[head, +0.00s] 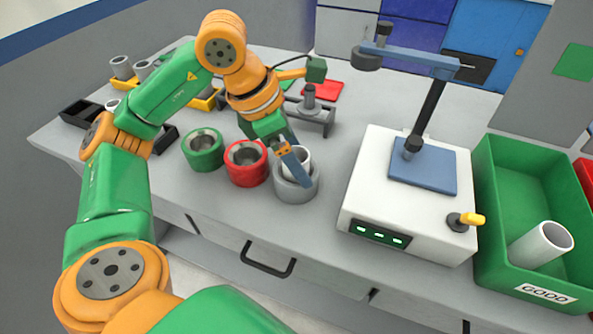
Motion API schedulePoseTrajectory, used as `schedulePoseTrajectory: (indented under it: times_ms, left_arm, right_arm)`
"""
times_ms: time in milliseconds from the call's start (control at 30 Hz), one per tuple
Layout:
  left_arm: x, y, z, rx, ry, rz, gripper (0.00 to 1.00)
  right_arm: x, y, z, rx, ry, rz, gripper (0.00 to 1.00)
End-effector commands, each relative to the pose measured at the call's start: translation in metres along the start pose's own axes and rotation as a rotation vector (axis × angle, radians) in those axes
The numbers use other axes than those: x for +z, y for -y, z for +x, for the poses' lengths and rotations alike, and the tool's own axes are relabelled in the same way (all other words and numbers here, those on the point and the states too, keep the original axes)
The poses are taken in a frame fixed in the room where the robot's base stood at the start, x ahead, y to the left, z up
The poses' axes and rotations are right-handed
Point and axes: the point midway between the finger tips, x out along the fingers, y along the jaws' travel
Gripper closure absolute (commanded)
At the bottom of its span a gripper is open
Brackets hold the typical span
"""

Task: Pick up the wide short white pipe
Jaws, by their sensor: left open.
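A wide short white pipe (303,157) stands upright in the grey round holder (296,195) at the middle of the bench. My left gripper (296,168) reaches down to this pipe from above and is open. Its fingers cover part of the pipe, and I cannot tell whether they touch it or straddle its wall. Another white pipe (540,246) lies tilted in the green bin (487,190) labelled GOOD at the right. My right gripper is not in view.
A red round holder (246,175) and a green one (203,160) stand left of the grey holder. A white machine (370,185) with a blue plate and tall arm stands to the right. Trays and small pipes (121,68) are at the far left.

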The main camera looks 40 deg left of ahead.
Motion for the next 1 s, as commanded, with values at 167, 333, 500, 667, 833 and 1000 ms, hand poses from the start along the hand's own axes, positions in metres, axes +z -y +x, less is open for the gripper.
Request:
schedulePoseTrajectory:
  times_ms: [167,333,500,667,833,1000]
  left_arm:
    - [0.000,0.000,-0.001,0.000,0.001,0.001,0.13]
    - [0.000,0.000,-0.001,0.000,0.001,0.001,0.59]
    - [0.000,0.000,-0.001,0.000,0.001,0.001,1.00]
    - [0.001,0.000,-0.001,0.000,0.002,0.001,1.00]
    - [0.014,0.000,-0.031,0.000,0.007,0.004,1.00]
    - [0.032,0.000,-0.073,-0.001,0.007,0.004,1.00]
  right_arm:
    - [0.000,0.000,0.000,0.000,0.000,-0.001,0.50]
    - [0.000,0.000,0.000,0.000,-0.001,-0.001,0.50]
    - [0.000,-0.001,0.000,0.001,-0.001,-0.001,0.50]
    - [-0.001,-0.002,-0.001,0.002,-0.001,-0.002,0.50]
    - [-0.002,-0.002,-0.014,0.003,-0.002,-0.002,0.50]
    - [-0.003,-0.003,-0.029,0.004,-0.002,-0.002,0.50]
